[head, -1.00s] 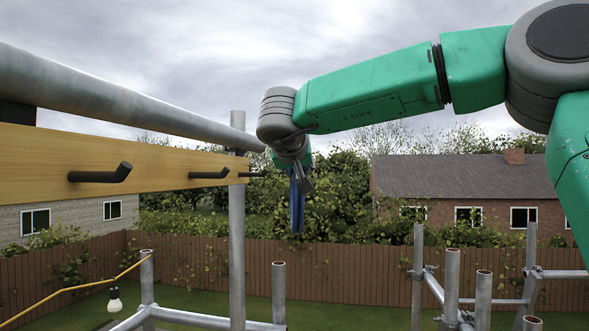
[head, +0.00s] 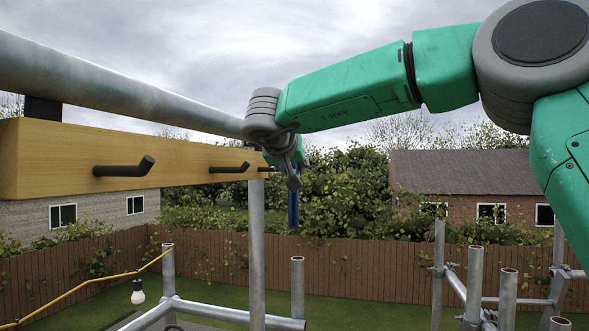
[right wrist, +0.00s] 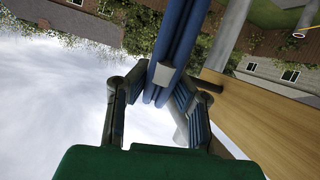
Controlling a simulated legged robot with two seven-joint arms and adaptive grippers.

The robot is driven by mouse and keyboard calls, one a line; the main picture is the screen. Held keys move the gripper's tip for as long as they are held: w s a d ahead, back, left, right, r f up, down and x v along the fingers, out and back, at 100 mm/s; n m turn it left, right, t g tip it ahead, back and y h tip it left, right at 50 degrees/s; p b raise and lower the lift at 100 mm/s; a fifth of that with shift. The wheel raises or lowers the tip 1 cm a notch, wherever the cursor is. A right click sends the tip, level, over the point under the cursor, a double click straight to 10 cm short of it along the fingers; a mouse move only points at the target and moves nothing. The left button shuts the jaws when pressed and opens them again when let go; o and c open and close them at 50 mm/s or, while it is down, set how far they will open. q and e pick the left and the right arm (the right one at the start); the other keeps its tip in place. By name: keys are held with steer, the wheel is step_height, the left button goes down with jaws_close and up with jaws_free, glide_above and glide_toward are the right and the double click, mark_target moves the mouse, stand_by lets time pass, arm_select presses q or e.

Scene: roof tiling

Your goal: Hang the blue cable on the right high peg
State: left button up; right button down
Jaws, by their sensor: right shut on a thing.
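The blue cable (head: 293,212) hangs as a narrow bundle from my right gripper (head: 292,178). The right wrist view shows it as several thick blue strands (right wrist: 180,38) with a grey band, between the fingers of my right gripper (right wrist: 162,78), which is shut on it. The wooden board (head: 110,150) carries dark pegs; the rightmost, far peg (head: 267,169) is just left of my right gripper in the head view. A dark peg (right wrist: 211,80) also shows beside the fingers in the right wrist view. The cable appears apart from it. My left gripper is out of view.
A thick metal tube (head: 110,80) runs above the board, and an upright pole (head: 257,240) stands by its far end. Nearer pegs (head: 125,168) jut from the board. Scaffold tubes (head: 475,280) stand lower right. A bulb (head: 138,292) hangs from a yellow cord.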

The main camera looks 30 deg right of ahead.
steer(key=shift+w, duration=0.4)
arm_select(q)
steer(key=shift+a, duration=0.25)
arm_select(e)
steer(key=shift+w+a+f, duration=0.25)
steer(key=shift+w+a, duration=0.05)
steer(key=shift+a, duration=0.25)
steer(key=shift+w+a+f, duration=0.25)
steer(key=shift+a, duration=0.35)
steer(key=shift+w+a+f, duration=0.25)
steer(key=shift+w+a, duration=0.05)
steer(key=shift+a, duration=0.25)
steer(key=c, duration=1.4)
jaws_free()
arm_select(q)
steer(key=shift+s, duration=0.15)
arm_select(e)
steer(key=v, duration=1.1)
steer(key=shift+s+a, duration=0.15)
steer(key=shift+s, duration=0.05)
